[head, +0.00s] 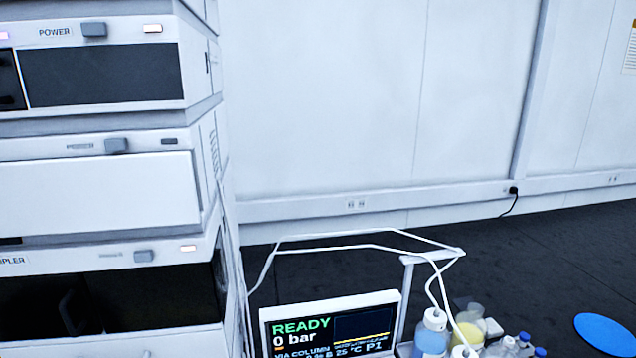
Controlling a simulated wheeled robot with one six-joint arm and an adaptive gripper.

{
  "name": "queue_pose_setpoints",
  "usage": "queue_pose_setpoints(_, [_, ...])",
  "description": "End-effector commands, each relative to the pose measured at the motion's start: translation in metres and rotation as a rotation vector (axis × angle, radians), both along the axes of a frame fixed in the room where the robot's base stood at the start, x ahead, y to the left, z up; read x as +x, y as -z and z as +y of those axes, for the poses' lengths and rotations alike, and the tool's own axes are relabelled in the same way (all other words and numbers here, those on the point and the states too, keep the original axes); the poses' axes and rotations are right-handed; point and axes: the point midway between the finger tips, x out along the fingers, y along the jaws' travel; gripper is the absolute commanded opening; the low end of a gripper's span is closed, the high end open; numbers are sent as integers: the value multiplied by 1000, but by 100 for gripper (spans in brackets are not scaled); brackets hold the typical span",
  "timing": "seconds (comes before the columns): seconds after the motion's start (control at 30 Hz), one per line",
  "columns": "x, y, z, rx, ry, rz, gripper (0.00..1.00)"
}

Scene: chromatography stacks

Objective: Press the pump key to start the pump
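A stack of white chromatography modules fills the left side. The top module (170,60) has a "POWER" label, a grey key (94,29) and a lit orange-white lamp (152,28). The middle module (95,190) has a grey key (116,146) and a dark lamp. The lower module, labelled "...PLER" (205,240), has a grey key (144,256) and a lit lamp. A display (330,330) at the bottom reads "READY", "0 bar", "VIA COLUMN", "25 °C" and "P1". No key marked as the pump key can be made out. My gripper is not in view.
White tubing (350,233) runs from the stack over a white stand (408,270) to bottles, including one with blue liquid (432,335). More bottles (505,346) stand beside it. A blue disc (604,333) lies lower right. Dark floor (540,250) behind is open.

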Motion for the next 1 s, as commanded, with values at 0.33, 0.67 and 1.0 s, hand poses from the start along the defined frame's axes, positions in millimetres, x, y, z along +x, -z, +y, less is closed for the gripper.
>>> queue_pose_setpoints(0.33, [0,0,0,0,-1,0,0])
queue_pose_setpoints(0.67, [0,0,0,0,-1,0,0])
queue_pose_setpoints(1.0, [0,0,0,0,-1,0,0])
